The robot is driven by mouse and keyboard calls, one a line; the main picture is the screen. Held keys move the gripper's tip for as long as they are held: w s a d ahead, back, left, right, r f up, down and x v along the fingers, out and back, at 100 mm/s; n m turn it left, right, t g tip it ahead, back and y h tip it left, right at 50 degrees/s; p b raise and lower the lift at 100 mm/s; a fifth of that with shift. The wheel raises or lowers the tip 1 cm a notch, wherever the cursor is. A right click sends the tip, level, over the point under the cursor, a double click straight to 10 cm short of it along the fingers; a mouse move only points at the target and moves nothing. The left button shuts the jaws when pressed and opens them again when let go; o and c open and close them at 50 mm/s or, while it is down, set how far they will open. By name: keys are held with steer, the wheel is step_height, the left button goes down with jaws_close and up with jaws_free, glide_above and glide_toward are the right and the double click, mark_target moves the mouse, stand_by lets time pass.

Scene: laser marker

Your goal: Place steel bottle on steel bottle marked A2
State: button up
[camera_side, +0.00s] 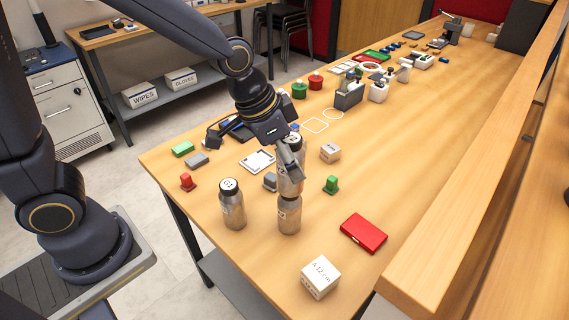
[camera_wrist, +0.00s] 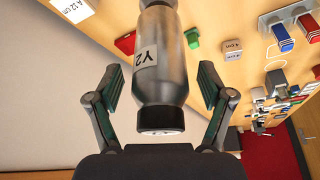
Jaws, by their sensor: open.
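A steel bottle (camera_side: 290,183) stands upright on top of another steel bottle (camera_side: 289,217) on the wooden table. In the wrist view the upper bottle (camera_wrist: 160,80) carries a Y2 label and has a dark cap. The lower bottle's label is too small to read in the side view, and its cap is hidden under the upper one. My gripper (camera_side: 289,155) is at the upper bottle's top part. In the wrist view my gripper (camera_wrist: 160,88) has its fingers spread, one on each side of the bottle, with gaps visible.
Another steel bottle (camera_side: 232,205) with a dark, labelled cap stands close by on the left. The table's front edge is near.

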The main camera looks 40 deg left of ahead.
steer(key=v, duration=1)
steer(key=s+a+n+t+y, duration=0.1)
steer(key=s+a+n+y, duration=0.1)
steer(key=s+a+n, duration=0.4)
steer(key=s+a, duration=0.5)
steer(key=a, duration=0.1)
steer(key=shift+t, duration=0.4)
